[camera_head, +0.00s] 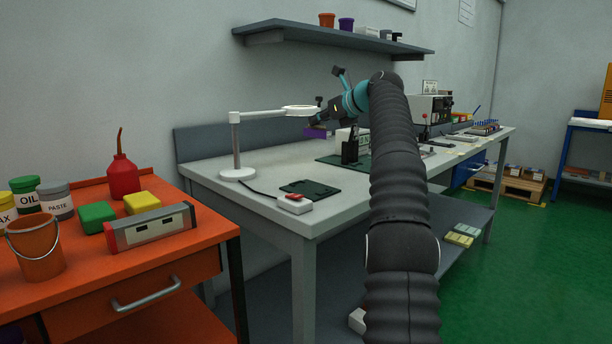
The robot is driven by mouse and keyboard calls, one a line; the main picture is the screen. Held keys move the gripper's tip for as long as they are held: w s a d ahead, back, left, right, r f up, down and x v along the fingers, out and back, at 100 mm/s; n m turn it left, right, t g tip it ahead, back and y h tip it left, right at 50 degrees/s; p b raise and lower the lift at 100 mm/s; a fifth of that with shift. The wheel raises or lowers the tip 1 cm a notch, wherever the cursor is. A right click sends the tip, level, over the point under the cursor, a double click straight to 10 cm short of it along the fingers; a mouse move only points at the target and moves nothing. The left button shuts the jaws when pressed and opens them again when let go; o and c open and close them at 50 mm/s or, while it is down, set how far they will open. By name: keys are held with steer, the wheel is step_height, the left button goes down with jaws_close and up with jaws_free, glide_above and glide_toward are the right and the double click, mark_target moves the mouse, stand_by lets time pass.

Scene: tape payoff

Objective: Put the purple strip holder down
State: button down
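The purple strip holder (317,132) is a small purple piece at the end of my gripper (318,119). My gripper reaches over the grey workbench (272,205) from the right and appears shut on the holder, in the air above the bench top. The fingertips are small and dark here, and part of the holder is hidden. A black upright stand (349,150) on a dark green mat (328,160) is just right of and below the holder. My arm hides the middle of the bench.
A white magnifier lamp (237,150) stands left of my gripper, its ring head close by. A shelf (335,38) hangs above. The bench's left top is mostly clear.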

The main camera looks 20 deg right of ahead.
steer(key=s+a+f+b, duration=0.2)
steer(key=s, duration=0.1)
steer(key=s+a+f+b, duration=0.2)
steer(key=s+b, duration=0.1)
steer(key=s+a+f+b, duration=0.2)
steer(key=s+b, duration=0.1)
steer(key=shift+a+f, duration=0.35)
steer(key=shift+f, duration=0.05)
steer(key=shift+f+b, duration=1)
steer(key=shift+f, duration=0.95)
steer(key=shift+f, duration=0.15)
steer(key=c, duration=1.3)
jaws_free()
steer(key=shift+r, duration=0.2)
steer(key=p+v, duration=0.1)
steer(key=v, duration=1.1)
